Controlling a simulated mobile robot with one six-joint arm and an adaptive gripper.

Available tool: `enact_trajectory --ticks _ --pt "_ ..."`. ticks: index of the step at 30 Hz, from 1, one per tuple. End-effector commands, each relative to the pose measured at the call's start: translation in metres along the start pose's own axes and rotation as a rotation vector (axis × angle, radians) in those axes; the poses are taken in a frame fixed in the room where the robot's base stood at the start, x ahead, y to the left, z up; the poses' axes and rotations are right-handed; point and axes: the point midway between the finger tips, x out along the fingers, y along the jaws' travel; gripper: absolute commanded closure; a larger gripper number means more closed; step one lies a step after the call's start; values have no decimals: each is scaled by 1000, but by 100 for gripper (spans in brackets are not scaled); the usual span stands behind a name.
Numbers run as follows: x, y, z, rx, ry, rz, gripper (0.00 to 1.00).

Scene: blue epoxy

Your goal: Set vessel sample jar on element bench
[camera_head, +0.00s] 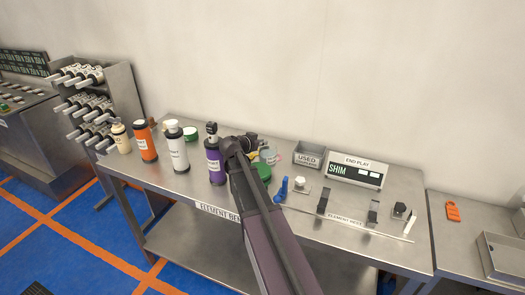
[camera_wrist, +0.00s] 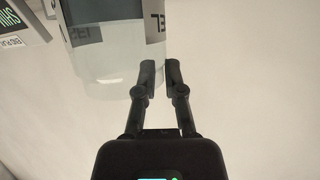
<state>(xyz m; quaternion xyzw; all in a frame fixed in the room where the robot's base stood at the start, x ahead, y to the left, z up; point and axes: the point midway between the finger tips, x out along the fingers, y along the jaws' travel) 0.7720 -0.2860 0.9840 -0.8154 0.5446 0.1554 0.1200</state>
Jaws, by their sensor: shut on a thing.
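The vessel sample jar (camera_wrist: 105,60) is a clear, greyish cylinder with a dark-lettered label, only partly in the wrist view. In the head view a small pale translucent jar (camera_head: 269,155), which looks like the same one, shows just right of my wrist. My gripper (camera_wrist: 160,68) has its fingers close together at the jar's right edge, shut on it. In the head view my arm hides most of the gripper. The element bench (camera_head: 180,182) is the steel table below. I cannot tell whether the jar touches its top.
Purple (camera_head: 215,165), white (camera_head: 178,150) and orange (camera_head: 146,142) bottles stand left of my wrist. A USED tray (camera_head: 308,155) and END PLAY display (camera_head: 356,171) stand behind. Clamps and small parts occupy the right side.

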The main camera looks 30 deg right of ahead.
Motion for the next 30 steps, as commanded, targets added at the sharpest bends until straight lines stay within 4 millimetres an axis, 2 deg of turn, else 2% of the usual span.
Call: enact_trajectory --ticks 13,30 --pt "13 1 31 -1 1 -1 100" --pt "14 0 36 -1 0 -1 100"
